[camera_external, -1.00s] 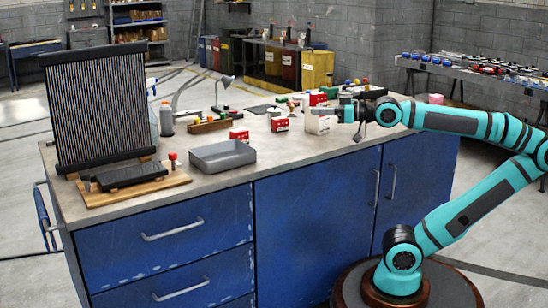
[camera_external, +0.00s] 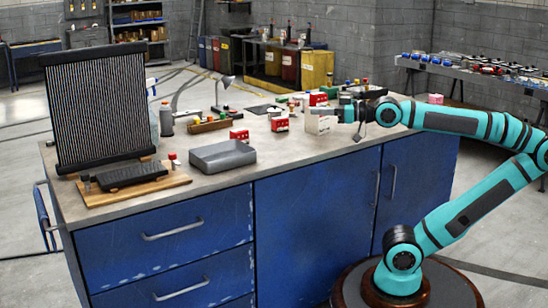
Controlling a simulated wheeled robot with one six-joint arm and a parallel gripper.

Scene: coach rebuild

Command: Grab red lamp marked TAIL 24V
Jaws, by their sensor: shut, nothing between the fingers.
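Several small red boxes or lamps stand on the bench. One red item (camera_external: 239,134) is behind the grey tray, another red-and-white item (camera_external: 280,124) is near the middle, and a third red item (camera_external: 318,99) is farther back. Their markings are too small to read, so I cannot tell which is marked TAIL 24V. My gripper (camera_external: 345,113) is over the right part of the bench, shut and empty. It is close to a white box (camera_external: 317,123); I cannot tell whether they touch.
A grey tray (camera_external: 222,157) lies at the bench's front middle. A tall black radiator-like panel (camera_external: 100,110) stands at the left, with a dark block (camera_external: 130,174) on a wooden board before it. A lamp stand (camera_external: 225,95) and small parts crowd the back. The front right of the bench is clear.

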